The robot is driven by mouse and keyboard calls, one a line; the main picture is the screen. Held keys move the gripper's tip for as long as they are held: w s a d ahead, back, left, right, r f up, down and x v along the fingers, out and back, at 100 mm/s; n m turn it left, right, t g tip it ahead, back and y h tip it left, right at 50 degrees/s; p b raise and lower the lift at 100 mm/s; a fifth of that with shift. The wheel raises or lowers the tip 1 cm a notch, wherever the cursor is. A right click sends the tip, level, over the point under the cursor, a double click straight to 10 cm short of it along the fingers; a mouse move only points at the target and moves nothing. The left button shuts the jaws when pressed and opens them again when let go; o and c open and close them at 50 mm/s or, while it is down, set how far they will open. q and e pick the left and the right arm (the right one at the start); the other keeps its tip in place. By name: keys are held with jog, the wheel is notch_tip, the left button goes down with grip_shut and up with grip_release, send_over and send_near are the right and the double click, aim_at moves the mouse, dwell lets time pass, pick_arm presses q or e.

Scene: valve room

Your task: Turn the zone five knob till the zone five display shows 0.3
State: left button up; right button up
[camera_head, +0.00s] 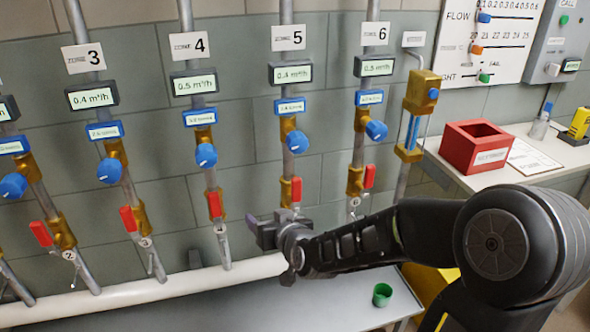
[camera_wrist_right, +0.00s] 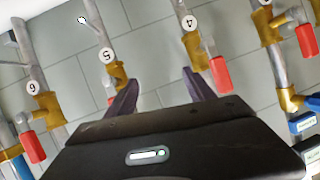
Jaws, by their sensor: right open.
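The blue zone five knob (camera_head: 297,141) sits on the brass valve of the pipe under the white label "5" (camera_head: 288,37). The zone five display (camera_head: 291,73) above it seems to read 0.4 m³/h. My right gripper (camera_head: 252,229) is low in front of the wall, below the knob and apart from it. In the right wrist view its two dark fingers (camera_wrist_right: 160,88) are spread with nothing between them, and the pipes appear upside down. That view shows the tag "5" (camera_wrist_right: 107,56) but not the zone five knob. My left gripper is not in view.
Neighbouring blue knobs for zone four (camera_head: 206,155) and zone six (camera_head: 376,131) flank it. Red levers, such as the zone five one (camera_head: 296,190), stick out below the knobs. A green cup (camera_head: 382,294) stands on the grey bench; a red box (camera_head: 475,147) is at right.

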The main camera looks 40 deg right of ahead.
aim_at(295, 139)
jog(key=s+d+r+t+h, duration=0.1)
jog(key=d+r, duration=0.1)
jog(key=r, duration=0.3)
jog(key=s+d+r+t+h, duration=0.1)
jog(key=d+r+h, duration=0.1)
jog(key=r, duration=0.3)
jog(key=s+d+r+t+h, duration=0.1)
jog(key=d+r, duration=0.2)
jog(key=r, duration=0.3)
jog(key=shift+s+d+r+t, duration=0.1)
jog(key=shift+s+d+t, duration=0.2)
jog(key=shift+s+d, duration=0.1)
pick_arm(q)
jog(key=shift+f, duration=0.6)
pick_arm(e)
jog(key=shift+w, duration=0.1)
jog(key=x, duration=0.7)
jog(key=shift+w+d, duration=0.2)
jog(key=shift+w, duration=0.15)
jog(key=shift+c, duration=0.5)
